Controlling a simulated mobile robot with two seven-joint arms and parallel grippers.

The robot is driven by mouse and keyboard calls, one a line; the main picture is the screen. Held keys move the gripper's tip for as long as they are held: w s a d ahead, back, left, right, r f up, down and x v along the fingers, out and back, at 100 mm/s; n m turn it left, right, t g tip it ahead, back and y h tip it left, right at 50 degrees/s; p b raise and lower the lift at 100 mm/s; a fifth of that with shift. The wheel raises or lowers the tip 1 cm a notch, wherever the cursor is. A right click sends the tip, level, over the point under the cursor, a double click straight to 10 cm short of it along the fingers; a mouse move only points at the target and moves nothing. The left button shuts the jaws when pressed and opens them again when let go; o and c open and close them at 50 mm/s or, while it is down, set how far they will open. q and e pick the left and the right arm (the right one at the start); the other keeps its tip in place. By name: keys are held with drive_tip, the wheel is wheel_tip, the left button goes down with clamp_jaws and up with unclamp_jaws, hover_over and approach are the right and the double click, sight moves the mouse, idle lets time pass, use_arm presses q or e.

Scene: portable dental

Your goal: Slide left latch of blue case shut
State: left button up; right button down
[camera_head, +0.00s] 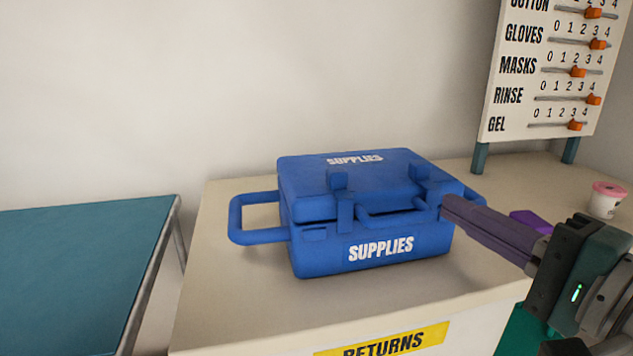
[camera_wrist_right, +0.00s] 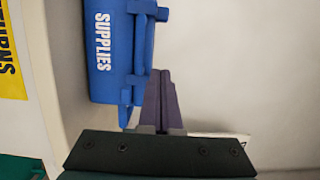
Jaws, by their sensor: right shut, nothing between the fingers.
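The blue case (camera_head: 375,215) labelled SUPPLIES sits upright on a pale counter, lid down with a dark seam along the front. Its left latch (camera_head: 338,182) is a small block on the lid's front edge, above an upright blue strip on the body. The right latch (camera_head: 419,174) is a similar block near the right corner. My right gripper (camera_head: 447,207) is shut and empty, its dark purple fingers at the case's front right corner; whether they touch is unclear. In the right wrist view the fingers (camera_wrist_right: 159,75) are together beside the case (camera_wrist_right: 108,50). My left gripper is not in view.
A side handle (camera_head: 243,220) sticks out left of the case. A yellow RETURNS label (camera_head: 395,340) marks the counter front. A slider board (camera_head: 545,70) and a pink-lidded cup (camera_head: 606,199) stand right. A purple object (camera_head: 532,220) lies behind my gripper. A teal table (camera_head: 75,270) is left.

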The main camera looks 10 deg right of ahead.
sight(368, 195)
drive_tip(key=w+a, duration=0.2)
drive_tip(key=w, duration=0.1)
drive_tip(key=w+a, duration=0.2)
drive_tip(key=w, duration=0.1)
drive_tip(key=w+a+p, duration=0.1)
drive_tip(key=w, duration=0.2)
drive_tip(key=shift+w+a, duration=0.15)
drive_tip(key=shift+a, duration=0.7)
